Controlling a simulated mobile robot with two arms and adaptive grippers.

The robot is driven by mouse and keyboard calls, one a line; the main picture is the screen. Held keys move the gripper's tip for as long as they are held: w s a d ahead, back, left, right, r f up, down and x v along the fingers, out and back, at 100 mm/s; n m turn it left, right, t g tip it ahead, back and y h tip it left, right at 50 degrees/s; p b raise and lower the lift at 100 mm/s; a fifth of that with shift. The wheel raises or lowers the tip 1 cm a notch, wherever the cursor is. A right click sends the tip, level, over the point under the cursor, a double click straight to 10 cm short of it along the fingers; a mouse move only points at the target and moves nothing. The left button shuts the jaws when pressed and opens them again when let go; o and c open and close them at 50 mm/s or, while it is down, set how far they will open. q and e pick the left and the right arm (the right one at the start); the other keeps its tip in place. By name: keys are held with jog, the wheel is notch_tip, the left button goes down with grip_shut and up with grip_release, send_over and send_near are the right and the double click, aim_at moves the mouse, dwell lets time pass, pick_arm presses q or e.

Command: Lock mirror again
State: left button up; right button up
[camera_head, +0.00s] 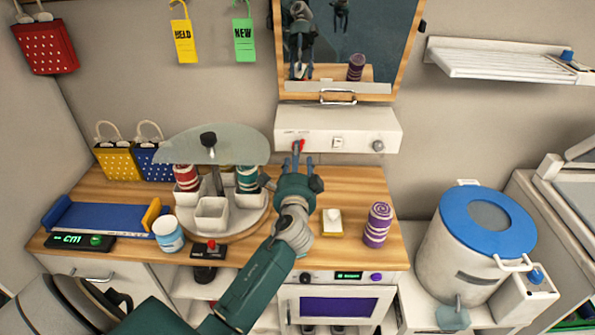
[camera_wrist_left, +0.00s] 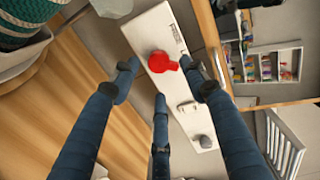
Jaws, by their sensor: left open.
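The mirror (camera_head: 350,60) in its wooden frame is on the back wall, with a small handle (camera_head: 338,97) at its lower edge. Below it is a white control box (camera_head: 350,128) with a red knob (camera_head: 298,145) at its left end, a switch and a grey knob. My left gripper (camera_head: 297,160) is at the red knob, its fingers pointing up at the box. In the left wrist view, the open fingers (camera_wrist_left: 160,78) spread around the red knob (camera_wrist_left: 160,63); I cannot tell whether they touch it. My right gripper is not in view.
Below my arm, the wooden counter (camera_head: 340,255) holds a rotating stand (camera_head: 212,214), a purple striped roll (camera_head: 377,225) and a white-topped block (camera_head: 332,222). A blue-lidded drum (camera_head: 480,240) stands to the right. A white rack (camera_head: 505,62) is on the upper right wall.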

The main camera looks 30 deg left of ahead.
pick_arm(q)
jog(key=v, duration=0.8)
jog(key=shift+w, duration=0.1)
